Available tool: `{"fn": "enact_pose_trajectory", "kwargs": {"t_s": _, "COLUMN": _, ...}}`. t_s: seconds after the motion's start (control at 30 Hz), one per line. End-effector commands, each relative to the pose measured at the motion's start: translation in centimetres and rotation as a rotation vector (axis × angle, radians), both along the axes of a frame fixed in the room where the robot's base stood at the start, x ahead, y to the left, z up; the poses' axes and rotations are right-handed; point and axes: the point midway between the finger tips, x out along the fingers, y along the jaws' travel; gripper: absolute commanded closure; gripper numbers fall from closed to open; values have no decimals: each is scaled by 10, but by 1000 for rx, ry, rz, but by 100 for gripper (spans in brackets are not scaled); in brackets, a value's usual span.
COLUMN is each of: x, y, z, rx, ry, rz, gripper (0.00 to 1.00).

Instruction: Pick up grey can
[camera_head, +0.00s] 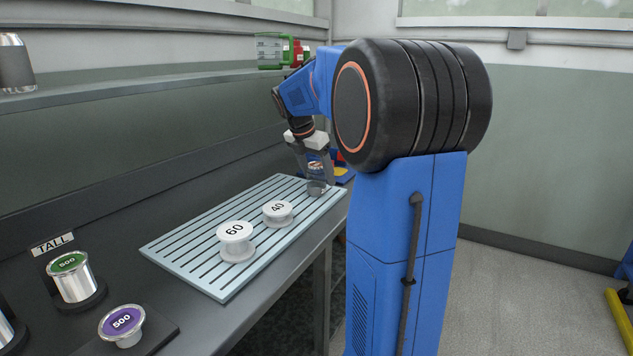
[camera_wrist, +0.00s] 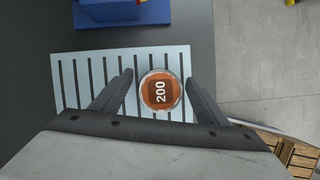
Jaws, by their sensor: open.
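A grey can (camera_head: 317,188) stands near the far right end of the slatted light-blue rack (camera_head: 152,251); my gripper (camera_head: 315,174) is right above and around it and hides part of it. In the wrist view a round can top with an orange-brown disc marked 200 (camera_wrist: 160,91) sits between my two fingers (camera_wrist: 158,78), which are open, one on each side. The can looks upright on the rack slats (camera_wrist: 68,75). I cannot tell whether either finger touches it.
White spools marked 60 (camera_head: 236,246) and 40 (camera_head: 278,216) stand on the rack. A green-topped can (camera_head: 76,287) and a purple-topped weight (camera_head: 121,331) stand at the near left. A blue object (camera_wrist: 120,12) lies beyond the rack. Floor is open at right.

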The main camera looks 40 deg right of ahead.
Motion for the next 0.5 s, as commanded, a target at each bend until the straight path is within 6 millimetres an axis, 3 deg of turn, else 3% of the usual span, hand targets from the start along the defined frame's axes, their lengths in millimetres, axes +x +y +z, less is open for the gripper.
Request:
{"fn": "enact_pose_trajectory", "kwargs": {"t_s": 0.07, "x": 0, "y": 0, "z": 0, "rx": 0, "ry": 0, "rz": 0, "gripper": 37}}
{"fn": "enact_pose_trajectory", "kwargs": {"t_s": 0.23, "x": 0, "y": 0, "z": 0, "rx": 0, "ry": 0, "rz": 0, "gripper": 75}}
{"fn": "enact_pose_trajectory", "kwargs": {"t_s": 0.5, "x": 0, "y": 0, "z": 1, "rx": 0, "ry": -1, "rz": 0, "gripper": 76}}
